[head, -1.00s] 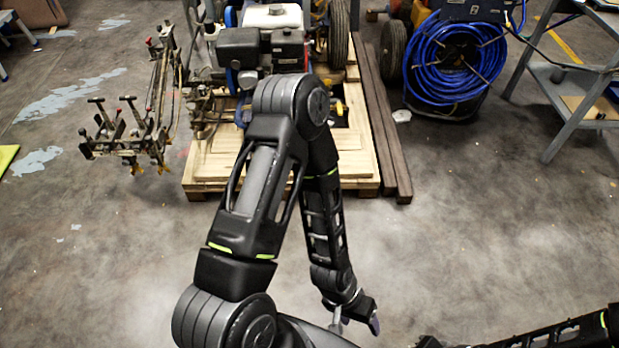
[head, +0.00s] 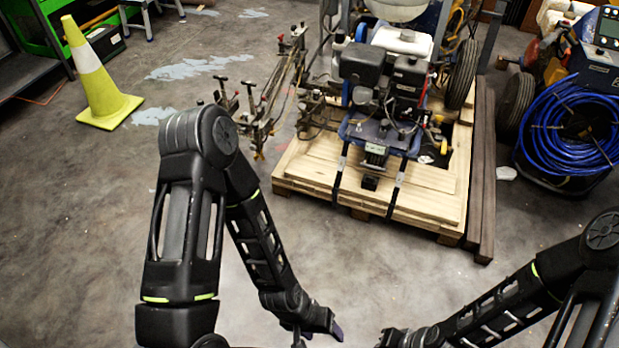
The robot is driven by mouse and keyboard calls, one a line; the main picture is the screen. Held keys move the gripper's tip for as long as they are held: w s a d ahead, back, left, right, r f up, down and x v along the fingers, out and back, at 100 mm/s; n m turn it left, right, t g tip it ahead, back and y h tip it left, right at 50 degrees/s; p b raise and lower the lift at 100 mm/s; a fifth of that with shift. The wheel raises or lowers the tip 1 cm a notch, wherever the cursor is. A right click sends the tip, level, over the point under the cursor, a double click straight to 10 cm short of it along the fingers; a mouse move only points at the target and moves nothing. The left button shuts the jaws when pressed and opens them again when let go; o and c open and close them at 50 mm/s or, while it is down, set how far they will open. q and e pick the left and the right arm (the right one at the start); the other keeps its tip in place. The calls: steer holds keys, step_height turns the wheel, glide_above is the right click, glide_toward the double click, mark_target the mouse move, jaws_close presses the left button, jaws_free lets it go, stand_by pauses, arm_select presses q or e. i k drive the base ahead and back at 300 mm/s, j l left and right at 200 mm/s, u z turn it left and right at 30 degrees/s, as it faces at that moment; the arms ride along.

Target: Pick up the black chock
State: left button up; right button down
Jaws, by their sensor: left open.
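The black chock (head: 370,182) seems to be the small dark block on the front of the wooden pallet (head: 318,180), just below the line striper (head: 385,90). It lies between two dark straps that run down over the pallet's front. My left gripper (head: 318,336) is open and empty at the bottom edge, low in front of the pallet and well apart from the chock. My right gripper (head: 392,340) is at the bottom edge to its right; its fingers are cut off or too dark to read.
A yellow-green cone (head: 100,80) stands at the left. Long dark beams (head: 483,170) lie along the pallet's right side. A blue hose reel (head: 570,130) stands farther right. The concrete floor in front of the pallet is clear.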

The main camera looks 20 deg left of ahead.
mark_target(369, 183)
steer(key=u, duration=0.15)
steer(key=i+z, duration=0.1)
steer(key=z, duration=0.6)
steer(key=i+j+z, duration=0.5)
steer(key=j, duration=0.25)
steer(key=i+j+z, duration=0.25)
steer(key=i+j, duration=0.15)
steer(key=j, duration=0.15)
steer(key=i+j, duration=0.15)
steer(key=j, duration=0.15)
